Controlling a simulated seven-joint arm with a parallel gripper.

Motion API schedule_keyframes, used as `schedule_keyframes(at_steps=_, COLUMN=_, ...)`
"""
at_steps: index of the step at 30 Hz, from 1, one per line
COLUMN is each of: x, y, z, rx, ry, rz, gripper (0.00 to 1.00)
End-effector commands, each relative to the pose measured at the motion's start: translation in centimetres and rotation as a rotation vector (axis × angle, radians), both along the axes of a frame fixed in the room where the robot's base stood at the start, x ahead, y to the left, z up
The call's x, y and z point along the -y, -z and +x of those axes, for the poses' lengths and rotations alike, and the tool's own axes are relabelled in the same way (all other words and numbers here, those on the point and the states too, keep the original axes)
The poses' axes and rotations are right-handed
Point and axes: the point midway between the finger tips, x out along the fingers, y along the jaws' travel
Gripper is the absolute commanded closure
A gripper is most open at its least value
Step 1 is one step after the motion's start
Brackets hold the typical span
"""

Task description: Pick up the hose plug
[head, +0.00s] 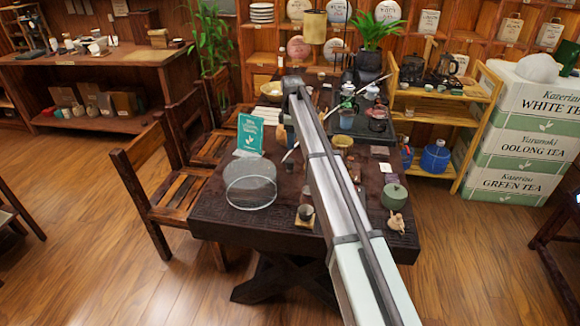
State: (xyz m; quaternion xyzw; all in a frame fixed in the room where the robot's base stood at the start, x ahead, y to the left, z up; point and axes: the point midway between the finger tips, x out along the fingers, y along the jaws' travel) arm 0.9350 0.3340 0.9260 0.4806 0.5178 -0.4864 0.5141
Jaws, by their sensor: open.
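I cannot make out a hose plug for certain in the head view; small items on the dark wooden tea table (225,222) are too small to name, and my arm covers part of the tabletop. My arm reaches from the bottom right up over the table to a joint above its far part. My gripper does not show clearly; it seems hidden behind the arm.
On the table stand a clear glass dome (250,187), a teal sign (250,134), a green lidded jar (394,196), a small dark cup (306,212) and a small tan figurine (396,222). Wooden chairs (150,160) line the left side. A shelf right holds blue jugs (435,157).

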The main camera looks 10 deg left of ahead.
Motion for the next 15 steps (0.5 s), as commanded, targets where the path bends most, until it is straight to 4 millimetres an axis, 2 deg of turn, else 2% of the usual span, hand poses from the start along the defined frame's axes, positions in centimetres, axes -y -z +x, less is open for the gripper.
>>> schedule_keyframes(at_steps=9, x=-0.1, y=5.3, z=-0.1, rx=-0.001, ry=0.001, rz=0.001, gripper=0.32)
schedule_keyframes(at_steps=15, x=-0.1, y=6.4, z=-0.1, rx=0.000, ry=0.001, rz=0.002, gripper=0.32)
